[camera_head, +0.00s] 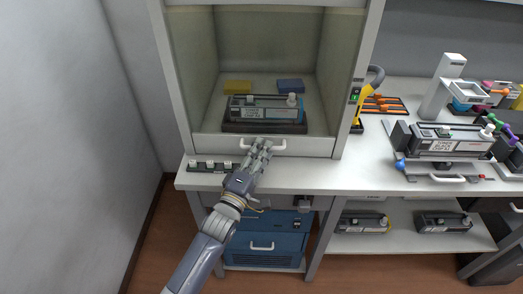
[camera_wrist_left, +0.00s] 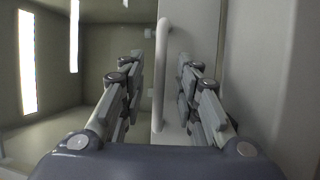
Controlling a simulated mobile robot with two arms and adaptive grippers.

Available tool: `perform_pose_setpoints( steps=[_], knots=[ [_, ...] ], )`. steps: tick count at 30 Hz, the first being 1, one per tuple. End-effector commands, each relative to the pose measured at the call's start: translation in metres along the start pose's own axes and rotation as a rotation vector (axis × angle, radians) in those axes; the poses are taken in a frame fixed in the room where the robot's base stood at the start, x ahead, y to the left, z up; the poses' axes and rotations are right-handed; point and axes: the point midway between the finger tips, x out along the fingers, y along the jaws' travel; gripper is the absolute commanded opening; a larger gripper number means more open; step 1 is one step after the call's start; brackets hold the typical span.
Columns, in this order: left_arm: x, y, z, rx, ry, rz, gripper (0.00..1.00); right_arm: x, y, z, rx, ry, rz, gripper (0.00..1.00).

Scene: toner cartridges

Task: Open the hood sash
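The fume hood's sash (camera_head: 308,146) is a pale panel whose white lower bar sits low, near the bench top. Its white bar handle (camera_head: 277,147) is on the front of that bar. My left gripper (camera_head: 264,147) is at the left part of the handle, partly covering it. In the left wrist view, the handle (camera_wrist_left: 162,75) stands between the two open fingers (camera_wrist_left: 160,90), with visible room on both sides. My right gripper is in neither view.
Inside the hood, a toner cartridge (camera_head: 265,108) rests on a dark tray, with a yellow block (camera_head: 238,87) and a blue block (camera_head: 290,85) behind. A switch strip (camera_head: 212,166) lies left of my gripper. Another cartridge (camera_head: 448,140) stands on the right bench.

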Motion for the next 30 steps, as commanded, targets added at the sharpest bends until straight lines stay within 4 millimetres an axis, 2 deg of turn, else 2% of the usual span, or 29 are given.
perform_pose_setpoints(
  steps=[10,14,23,26,30],
  knots=[
    [0.004,0.0,0.0,-0.001,0.0,0.0,0.3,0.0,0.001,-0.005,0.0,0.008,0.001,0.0],
    [0.004,0.0,0.0,0.0,0.0,0.0,0.0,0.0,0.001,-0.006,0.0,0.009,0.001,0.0],
    [0.005,0.003,0.0,0.0,0.0,0.0,0.0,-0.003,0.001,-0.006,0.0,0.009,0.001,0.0],
    [0.006,0.011,-0.001,0.001,0.0,0.001,0.0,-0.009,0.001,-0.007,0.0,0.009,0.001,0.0],
    [0.011,0.033,-0.003,0.001,0.0,0.003,0.0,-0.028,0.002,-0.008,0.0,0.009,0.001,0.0]
  ],
)
